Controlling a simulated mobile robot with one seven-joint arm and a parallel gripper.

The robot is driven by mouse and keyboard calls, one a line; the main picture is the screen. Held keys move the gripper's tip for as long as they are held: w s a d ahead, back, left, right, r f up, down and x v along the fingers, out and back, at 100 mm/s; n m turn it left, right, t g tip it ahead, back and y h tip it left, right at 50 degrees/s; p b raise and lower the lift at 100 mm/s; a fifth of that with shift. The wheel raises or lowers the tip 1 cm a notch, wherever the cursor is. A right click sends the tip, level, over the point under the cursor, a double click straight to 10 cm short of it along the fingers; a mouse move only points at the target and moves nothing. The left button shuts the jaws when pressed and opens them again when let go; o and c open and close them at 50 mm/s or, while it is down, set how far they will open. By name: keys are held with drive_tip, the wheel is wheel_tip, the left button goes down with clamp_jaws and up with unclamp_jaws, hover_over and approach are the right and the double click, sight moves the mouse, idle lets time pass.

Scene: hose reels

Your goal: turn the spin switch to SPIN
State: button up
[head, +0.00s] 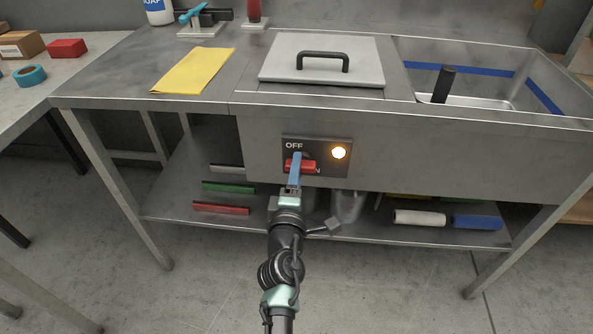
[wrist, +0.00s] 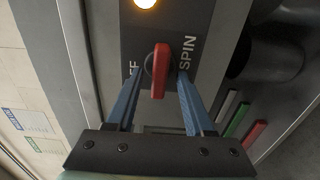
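The spin switch has a red handle (head: 308,166) on a dark panel (head: 330,172) on the front of the steel bench. The handle lies level in the head view, with OFF above it and SPIN, partly hidden, below it. In the wrist view the red handle (wrist: 159,70) stands between the two blue fingers of my gripper (wrist: 159,72), with SPIN at right and part of OFF at left. My gripper (head: 296,160) is open around the handle, with a visible gap on each side. An amber light (head: 339,152) glows right of the switch.
Above the panel, the bench top holds a lidded cover (head: 350,65), a yellow cloth (head: 195,71) and a sink basin (head: 480,75). A lower shelf (head: 350,230) carries coloured bars and rolls. The floor in front is clear.

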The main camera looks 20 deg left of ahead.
drive_tip(key=p+v, duration=0.2)
drive_tip(key=v, duration=1.1)
drive_tip(key=shift+p, duration=0.3)
drive_tip(key=shift+w+r, duration=0.1)
drive_tip(key=shift+r, duration=0.05)
